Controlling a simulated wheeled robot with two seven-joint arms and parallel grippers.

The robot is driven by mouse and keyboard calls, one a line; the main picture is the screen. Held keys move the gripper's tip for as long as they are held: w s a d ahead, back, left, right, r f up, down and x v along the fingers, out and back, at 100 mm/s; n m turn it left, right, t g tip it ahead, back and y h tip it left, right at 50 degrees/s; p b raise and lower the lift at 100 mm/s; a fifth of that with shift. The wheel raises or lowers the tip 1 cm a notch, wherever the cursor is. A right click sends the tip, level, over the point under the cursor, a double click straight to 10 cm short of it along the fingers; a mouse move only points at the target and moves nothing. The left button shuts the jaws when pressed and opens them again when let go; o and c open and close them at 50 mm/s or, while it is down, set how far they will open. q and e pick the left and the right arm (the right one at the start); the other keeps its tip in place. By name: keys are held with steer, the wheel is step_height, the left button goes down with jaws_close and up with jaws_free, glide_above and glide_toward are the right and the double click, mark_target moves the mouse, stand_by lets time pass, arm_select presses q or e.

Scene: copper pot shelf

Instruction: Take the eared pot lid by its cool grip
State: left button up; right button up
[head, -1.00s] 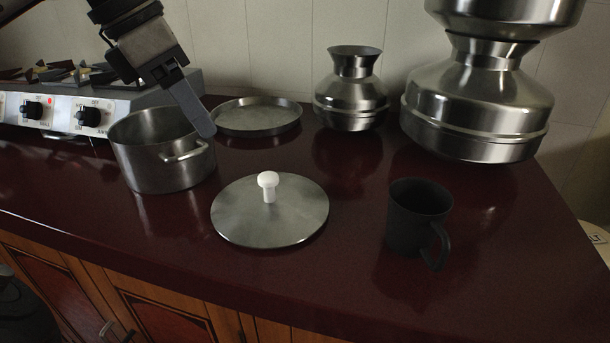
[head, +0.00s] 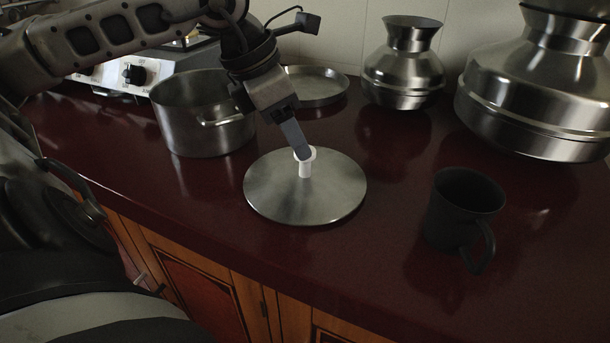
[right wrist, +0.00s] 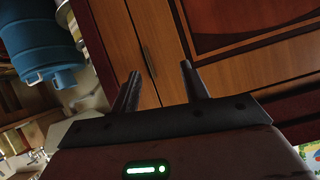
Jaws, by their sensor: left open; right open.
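The round steel lid (head: 278,193) lies flat on the dark red counter, with a white knob (head: 304,170) standing up from its middle. The eared steel pot (head: 192,125) stands open behind it to the left, with a loop handle facing me. My left gripper (head: 302,150) reaches down over the lid, its fingertips at the top of the knob and partly covering it. It is open; whether it touches the knob cannot be told. My right gripper (right wrist: 160,90) is open and empty in the right wrist view, in front of the wooden cabinet doors.
A dark mug (head: 462,212) stands right of the lid. A shallow steel pan (head: 318,88), a small steel vessel (head: 403,70) and a large one (head: 540,95) stand behind. The stove (head: 110,75) is at the back left. The front counter is clear.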

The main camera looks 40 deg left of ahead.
mark_target(305, 167)
arm_select(q)
steer(key=shift+p+x, duration=0.45)
steer(key=shift+x, duration=2)
steer(key=shift+d, duration=0.2)
steer(key=c, duration=1.1)
